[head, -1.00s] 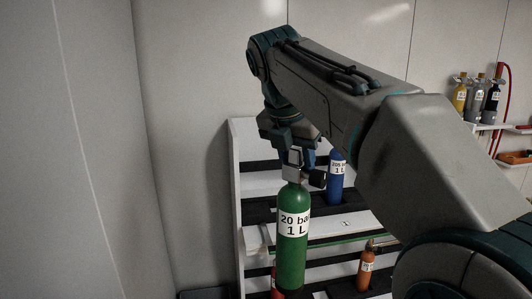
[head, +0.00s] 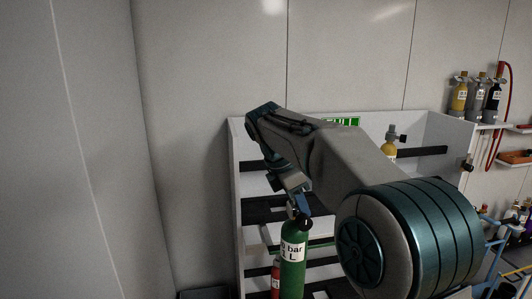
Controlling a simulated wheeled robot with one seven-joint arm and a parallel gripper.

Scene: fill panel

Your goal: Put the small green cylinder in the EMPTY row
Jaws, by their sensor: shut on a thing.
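The green cylinder (head: 292,265), labelled with a partly readable "bar" and "L", hangs upright in front of the rack's left part. My gripper (head: 299,212) is shut on its top, around the dark valve; the fingertips are small and partly hidden. The rack (head: 236,170) is white with dark horizontal bars in tiers. A green sign (head: 347,121) is at its top edge, its text cut off by my arm. No label reading EMPTY can be read. My arm hides much of the rack's middle and right.
A yellow cylinder (head: 389,150) stands in the rack's upper right. A red cylinder (head: 275,277) is low at left, beside the green one. Several cylinders, one of them yellow (head: 459,97), stand on a wall shelf at right. A blue-framed cart (head: 492,255) is at lower right.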

